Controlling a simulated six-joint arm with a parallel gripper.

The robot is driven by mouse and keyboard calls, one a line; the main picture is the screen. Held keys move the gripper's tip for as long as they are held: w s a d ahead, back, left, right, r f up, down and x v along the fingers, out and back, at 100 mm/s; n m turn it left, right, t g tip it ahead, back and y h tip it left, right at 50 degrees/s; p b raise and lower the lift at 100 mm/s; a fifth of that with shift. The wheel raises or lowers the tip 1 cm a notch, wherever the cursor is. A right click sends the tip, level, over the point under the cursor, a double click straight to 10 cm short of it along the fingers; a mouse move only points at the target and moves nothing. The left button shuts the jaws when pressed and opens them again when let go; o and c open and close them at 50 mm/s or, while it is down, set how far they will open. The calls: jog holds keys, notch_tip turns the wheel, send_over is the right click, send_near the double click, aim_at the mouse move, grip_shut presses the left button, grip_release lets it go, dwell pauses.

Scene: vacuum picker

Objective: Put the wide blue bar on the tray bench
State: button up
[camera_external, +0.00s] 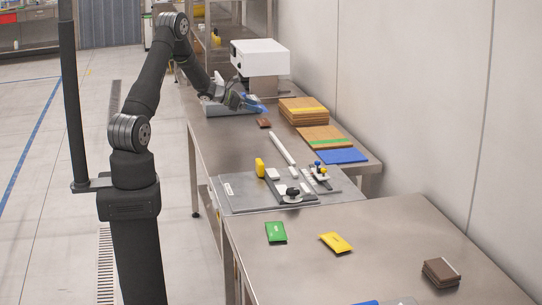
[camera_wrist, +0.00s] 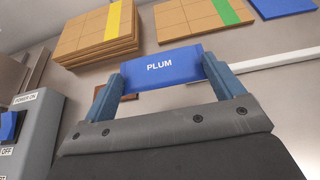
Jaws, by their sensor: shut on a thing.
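A blue bar labelled PLUM (camera_wrist: 158,66) spans the gap between the two fingers of my gripper (camera_wrist: 162,76) in the wrist view. The gripper is shut on it. In the external view my gripper (camera_external: 247,102) is at the far end of the far bench, beside the white machine, with the blue bar (camera_external: 256,108) showing small at its tip. The bar looks held above the bench. The near steel bench (camera_external: 380,225) carries a green bar (camera_external: 276,232) and a yellow bar (camera_external: 336,242). Which bench is the tray bench is not marked.
Stacked tan boards (camera_external: 303,112) and a flat blue sheet (camera_external: 342,156) lie along the wall. A grey fixture plate (camera_external: 240,190) with knobs and a white tube (camera_external: 282,148) are mid-bench. Brown blocks (camera_external: 441,272) sit near right. Much of the near bench is clear.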

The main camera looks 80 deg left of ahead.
send_over(241, 128)
notch_tip(241, 128, down, 6)
jog(key=shift+f, duration=2.2)
jog(key=o, duration=0.9)
jog(key=shift+f, duration=0.1)
jog(key=v, duration=1.2)
jog(key=shift+s, duration=0.1)
